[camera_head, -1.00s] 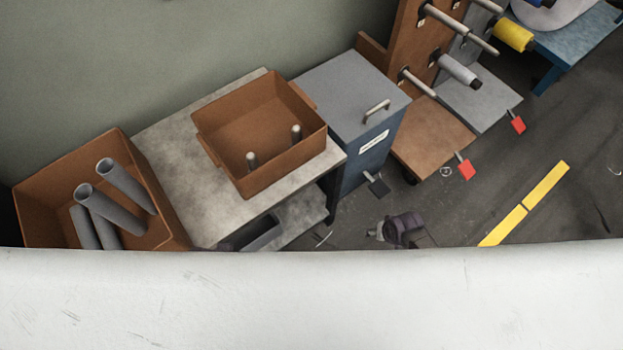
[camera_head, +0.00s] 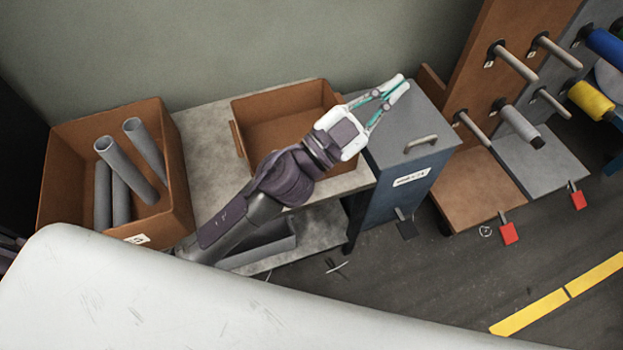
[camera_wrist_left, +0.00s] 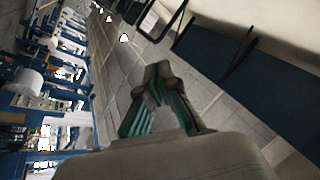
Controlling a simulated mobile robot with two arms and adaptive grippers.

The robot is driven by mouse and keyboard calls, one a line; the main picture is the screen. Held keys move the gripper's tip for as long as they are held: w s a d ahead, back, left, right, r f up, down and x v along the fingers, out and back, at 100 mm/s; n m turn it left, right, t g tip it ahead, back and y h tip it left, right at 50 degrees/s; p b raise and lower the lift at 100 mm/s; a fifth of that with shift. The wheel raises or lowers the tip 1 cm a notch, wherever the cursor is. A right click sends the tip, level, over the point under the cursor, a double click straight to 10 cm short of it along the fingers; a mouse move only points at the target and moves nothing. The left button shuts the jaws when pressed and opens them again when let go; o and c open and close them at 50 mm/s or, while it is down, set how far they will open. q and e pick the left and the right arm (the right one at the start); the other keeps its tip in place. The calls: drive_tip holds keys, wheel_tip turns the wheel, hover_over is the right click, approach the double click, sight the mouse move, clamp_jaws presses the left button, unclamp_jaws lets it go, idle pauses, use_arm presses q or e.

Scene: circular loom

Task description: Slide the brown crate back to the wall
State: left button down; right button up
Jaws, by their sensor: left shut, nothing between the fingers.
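The brown crate (camera_head: 277,101) sits on the grey worktable (camera_head: 202,130), with its far side close to the wall. My left arm crosses in front of it and hides its front right part and the silver spools seen in it earlier. My left gripper (camera_head: 400,84) is shut and empty. Its fingers point past the crate's right side, over the top of the blue cabinet in the picture; I cannot tell its height. The left wrist view shows the closed fingers (camera_wrist_left: 157,75) with no crate in sight. My right gripper is not in view.
A larger brown bin (camera_head: 70,180) with several grey tubes stands left of the table. The blue cabinet (camera_head: 400,190) adjoins the table's right side. A brown peg rack (camera_head: 500,75) stands further right. Bare tabletop lies left of the crate.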

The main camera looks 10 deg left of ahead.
use_arm(q)
drive_tip(key=s+d+f+m+g+h, duration=0.35)
drive_tip(key=s+d+m+g, duration=0.45)
drive_tip(key=m+g, duration=0.45)
wheel_tip(320, 180, down, 10)
drive_tip(key=s+m+g+y, duration=0.1)
drive_tip(key=m+g+y, duration=0.3)
drive_tip(key=g+y, duration=0.2)
drive_tip(key=w+a+f+n+t+y, duration=0.1)
drive_tip(key=w+a+f+y, duration=0.25)
drive_tip(key=a, duration=0.25)
drive_tip(key=w+a+f+n+y, duration=0.1)
drive_tip(key=w+a+f+y, duration=0.1)
drive_tip(key=a+f+y, duration=0.4)
drive_tip(key=w+a+f+t+y, duration=0.1)
drive_tip(key=w+a+y, duration=0.25)
drive_tip(key=a, duration=0.35)
drive_tip(key=f, duration=0.3)
drive_tip(key=w+a+f, duration=0.1)
drive_tip(key=f, duration=0.5)
drive_tip(key=shift+w+a+f, duration=0.2)
drive_tip(key=shift+a+f, duration=0.1)
drive_tip(key=shift+f, duration=0.05)
drive_tip(key=shift+w+a, duration=0.25)
drive_tip(key=shift+w, duration=0.2)
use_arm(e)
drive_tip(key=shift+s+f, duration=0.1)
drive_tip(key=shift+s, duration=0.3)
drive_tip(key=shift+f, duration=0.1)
